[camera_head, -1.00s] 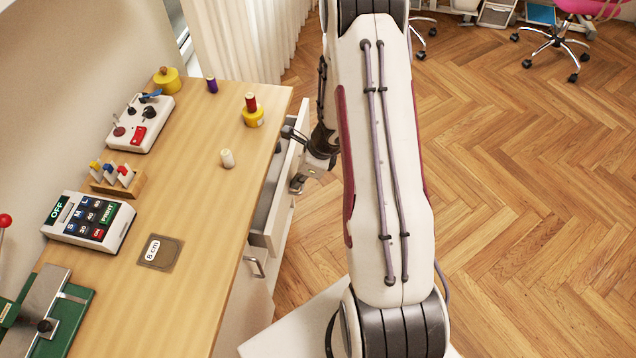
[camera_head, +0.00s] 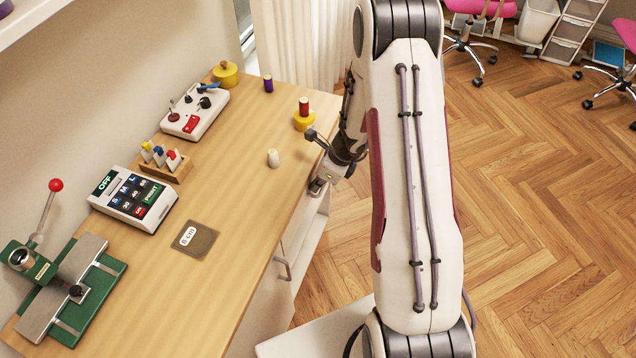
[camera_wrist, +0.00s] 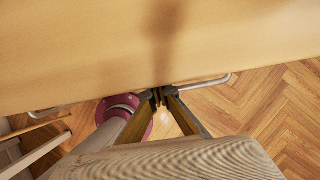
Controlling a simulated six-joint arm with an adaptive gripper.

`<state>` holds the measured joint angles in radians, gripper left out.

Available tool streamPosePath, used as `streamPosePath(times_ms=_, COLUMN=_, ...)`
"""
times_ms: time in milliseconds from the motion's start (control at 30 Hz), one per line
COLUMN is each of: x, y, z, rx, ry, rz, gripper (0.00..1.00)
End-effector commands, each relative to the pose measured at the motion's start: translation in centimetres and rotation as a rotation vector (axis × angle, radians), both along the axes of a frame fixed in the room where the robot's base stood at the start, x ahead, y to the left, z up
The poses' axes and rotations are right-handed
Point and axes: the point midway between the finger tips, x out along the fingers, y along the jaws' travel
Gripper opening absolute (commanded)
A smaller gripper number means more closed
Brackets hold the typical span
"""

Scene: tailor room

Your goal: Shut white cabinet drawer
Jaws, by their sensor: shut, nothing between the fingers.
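The white cabinet (camera_head: 268,305) stands under the wooden worktop. Its upper drawer no longer sticks out past the worktop edge in the head view, and its inside is hidden; whether it is fully flush I cannot tell. My gripper (camera_head: 318,187) is shut and empty, at the worktop's right edge by the drawer front. In the wrist view my gripper's fingertips (camera_wrist: 160,95) are together, right at the worktop edge. A metal handle (camera_wrist: 205,82) shows beside them, just past that edge. Whether the fingers touch the drawer front is unclear.
The worktop (camera_head: 235,255) carries a white spool (camera_head: 273,158), a yellow stand with a red spool (camera_head: 304,115), a keypad device (camera_head: 133,200) and a control box (camera_head: 195,112). A lower cabinet handle (camera_head: 283,268) sticks out. Wooden floor (camera_head: 540,220) to the right is open.

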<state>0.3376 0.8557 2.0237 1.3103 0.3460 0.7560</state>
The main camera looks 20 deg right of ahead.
Motion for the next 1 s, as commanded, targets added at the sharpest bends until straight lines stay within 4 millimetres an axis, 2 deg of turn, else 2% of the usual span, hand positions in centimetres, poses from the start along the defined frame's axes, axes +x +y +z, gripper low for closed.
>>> streamPosePath(times_ms=33, x=0.7, y=0.6, z=0.3, rx=0.010, ry=-0.011, rz=0.007, gripper=0.00)
streamPosePath(times_ms=367, x=0.5, y=0.2, z=1.6, rx=0.009, ry=-0.015, rz=0.006, gripper=0.00)
streamPosePath(times_ms=1000, x=-1.9, y=-2.0, z=7.2, rx=0.002, ry=-0.005, rz=0.000, gripper=0.00)
